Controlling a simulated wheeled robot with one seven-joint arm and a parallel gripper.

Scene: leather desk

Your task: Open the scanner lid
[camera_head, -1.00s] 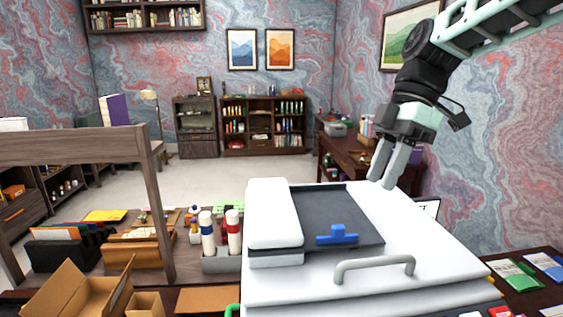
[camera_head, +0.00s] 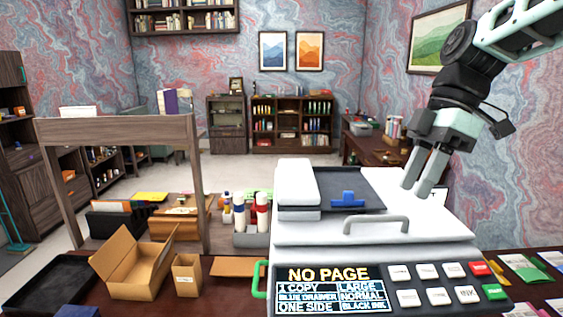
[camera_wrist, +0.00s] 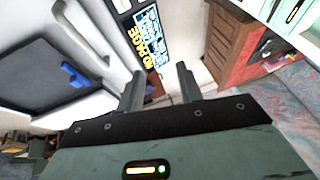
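The white scanner (camera_head: 440,232) stands on the desk, with its lid down. A grey bar handle (camera_head: 376,219) sits at the lid's front edge; it also shows at the upper left of the wrist view (camera_wrist: 84,36). A dark tray with a blue tab (camera_head: 347,198) lies on top of the lid. My gripper (camera_head: 420,190) hangs above the right side of the lid, to the right of the handle and apart from it. Its two fingers (camera_wrist: 161,80) are spread with a gap between them, and nothing is held.
The scanner's front panel (camera_head: 330,288) reads "NO PAGE" and has several buttons at its right. Open cardboard boxes (camera_head: 135,265), a black tray (camera_head: 45,283) and a wooden frame (camera_head: 115,130) stand to the left. Coloured packets (camera_head: 525,268) lie on the right.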

